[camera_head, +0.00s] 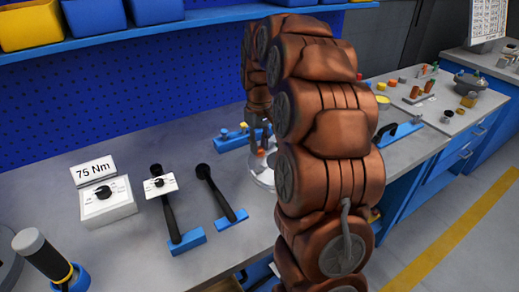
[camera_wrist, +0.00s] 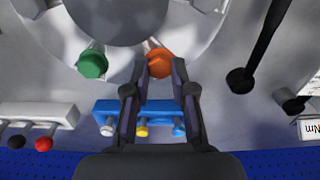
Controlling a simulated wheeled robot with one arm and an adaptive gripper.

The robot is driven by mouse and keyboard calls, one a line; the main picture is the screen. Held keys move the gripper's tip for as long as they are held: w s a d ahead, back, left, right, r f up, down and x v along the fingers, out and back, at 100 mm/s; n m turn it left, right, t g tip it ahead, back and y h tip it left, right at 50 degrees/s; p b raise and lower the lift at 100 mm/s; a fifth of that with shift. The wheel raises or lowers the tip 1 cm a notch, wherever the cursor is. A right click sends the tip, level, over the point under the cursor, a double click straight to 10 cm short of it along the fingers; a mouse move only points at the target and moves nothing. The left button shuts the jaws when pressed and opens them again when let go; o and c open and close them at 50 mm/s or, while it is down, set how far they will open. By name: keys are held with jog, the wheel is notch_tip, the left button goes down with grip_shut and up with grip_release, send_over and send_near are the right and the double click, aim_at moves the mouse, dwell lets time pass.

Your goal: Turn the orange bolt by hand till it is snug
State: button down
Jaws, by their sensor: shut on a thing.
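The orange bolt (camera_wrist: 159,62) has its head between the two fingertips of my gripper (camera_wrist: 160,75) in the wrist view. My gripper is shut on it. The bolt sits at the rim of the grey round flanged shell (camera_wrist: 60,40). A green bolt (camera_wrist: 93,63) sits on the same rim to the left, apart from my fingers. In the head view my gripper (camera_head: 258,140) points down at the shell (camera_head: 262,178), and the orange bolt (camera_head: 261,153) shows as a small spot. My arm hides most of the shell there.
A blue rack (camera_wrist: 140,108) with several small pegs lies just beyond my fingers. A blue pegboard (camera_head: 120,100) bounds the back.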

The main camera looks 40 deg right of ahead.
aim_at(260, 148)
jog(key=m+b, duration=0.1)
jog(key=m, duration=0.3)
jog(key=shift+b, duration=0.35)
jog(key=shift+r+m+b, duration=0.15)
jog(key=shift+m+b, duration=0.15)
jog(key=shift+m, duration=0.9)
jog(key=shift+d, duration=0.1)
jog(key=c, duration=1)
grip_release()
jog(key=shift+o, duration=0.2)
notch_tip(260, 148, up, 12)
